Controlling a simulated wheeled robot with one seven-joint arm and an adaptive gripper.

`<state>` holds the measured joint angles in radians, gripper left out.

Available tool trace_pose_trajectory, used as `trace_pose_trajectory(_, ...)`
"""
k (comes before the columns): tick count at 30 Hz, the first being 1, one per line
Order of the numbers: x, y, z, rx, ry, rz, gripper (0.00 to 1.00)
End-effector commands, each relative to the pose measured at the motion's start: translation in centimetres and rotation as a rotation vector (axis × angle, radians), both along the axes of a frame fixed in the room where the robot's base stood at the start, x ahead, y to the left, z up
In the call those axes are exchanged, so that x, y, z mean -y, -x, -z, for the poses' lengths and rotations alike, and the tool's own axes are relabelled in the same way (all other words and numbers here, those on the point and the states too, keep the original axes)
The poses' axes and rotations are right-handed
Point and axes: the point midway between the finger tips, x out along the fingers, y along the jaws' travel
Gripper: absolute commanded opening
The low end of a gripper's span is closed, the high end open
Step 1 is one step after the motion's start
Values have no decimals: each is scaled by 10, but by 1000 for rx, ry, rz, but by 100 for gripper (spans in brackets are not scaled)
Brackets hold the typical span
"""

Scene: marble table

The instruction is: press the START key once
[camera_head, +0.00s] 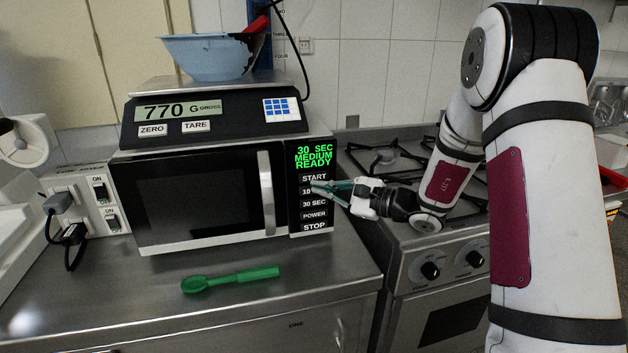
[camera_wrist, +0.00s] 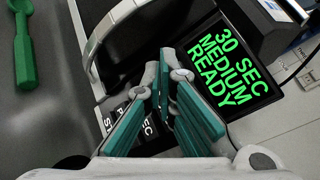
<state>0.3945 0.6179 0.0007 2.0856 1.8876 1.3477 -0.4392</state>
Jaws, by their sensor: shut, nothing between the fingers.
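The black microwave (camera_head: 190,200) stands on the steel counter, its control panel on the right side of its front. The START key (camera_head: 314,178) is the top key, just under the green display (camera_head: 313,156), which reads 30 SEC MEDIUM READY. My gripper (camera_head: 316,187) is shut and empty, its teal fingers reaching in from the right. Its tips overlap the lower edge of START and part of the 10-second key (camera_head: 307,191); whether they touch the panel I cannot tell. In the wrist view the fingers hide START, and the display (camera_wrist: 220,68) shows beside them.
The microwave's door handle (camera_head: 267,192) stands out left of the panel. A scale (camera_head: 215,108) reading 770 G, with a blue bowl (camera_head: 210,57), sits on top. A green spoon (camera_head: 230,279) lies on the counter in front. A gas stove (camera_head: 445,245) is on the right.

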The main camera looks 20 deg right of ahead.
Motion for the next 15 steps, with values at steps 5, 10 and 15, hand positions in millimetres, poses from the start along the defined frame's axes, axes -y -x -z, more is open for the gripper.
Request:
trace_pose_trajectory(5,0,-20,2,1,0,-1,0)
trace_pose_trajectory(10,0,-29,1,0,0,0,0)
trace_pose_trajectory(15,0,-31,0,-1,-1,0,0)
